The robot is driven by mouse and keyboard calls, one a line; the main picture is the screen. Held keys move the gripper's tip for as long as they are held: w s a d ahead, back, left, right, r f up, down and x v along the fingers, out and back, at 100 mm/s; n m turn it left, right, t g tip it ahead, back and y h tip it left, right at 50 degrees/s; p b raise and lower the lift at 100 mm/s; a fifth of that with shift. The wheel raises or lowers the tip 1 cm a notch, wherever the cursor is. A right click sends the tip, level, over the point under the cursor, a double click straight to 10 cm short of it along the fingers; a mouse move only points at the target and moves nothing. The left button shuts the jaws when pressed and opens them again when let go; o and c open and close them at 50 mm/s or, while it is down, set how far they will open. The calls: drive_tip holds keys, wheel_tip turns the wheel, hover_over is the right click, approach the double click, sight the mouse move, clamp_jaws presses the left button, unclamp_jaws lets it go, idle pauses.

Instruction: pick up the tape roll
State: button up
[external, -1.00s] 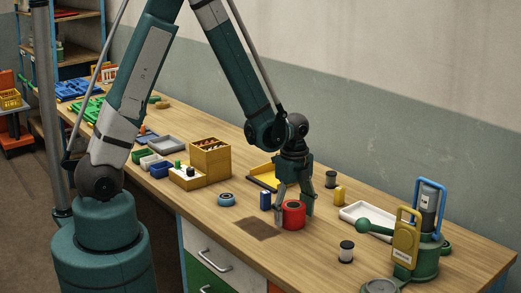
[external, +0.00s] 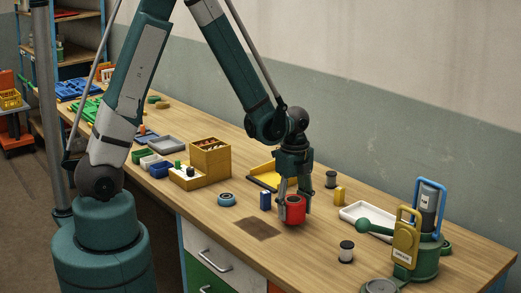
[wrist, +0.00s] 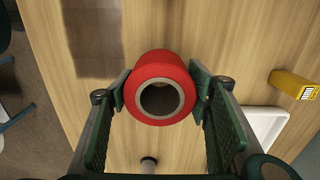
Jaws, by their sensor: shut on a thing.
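A red tape roll (external: 295,212) with a grey core ring is near the front edge of the workbench. In the wrist view the tape roll (wrist: 160,66) sits between the two green finger pads, which press against its left and right sides. My gripper (external: 295,204) points down and is shut on it; the fingers also show in the wrist view (wrist: 160,93). The roll looks upright, its hole facing up, and seems slightly above the bench. The gap under it is hard to judge.
A dark patch (external: 259,229) lies in front.

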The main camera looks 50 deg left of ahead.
sight(293, 199)
drive_tip(key=shift+r, duration=3.95)
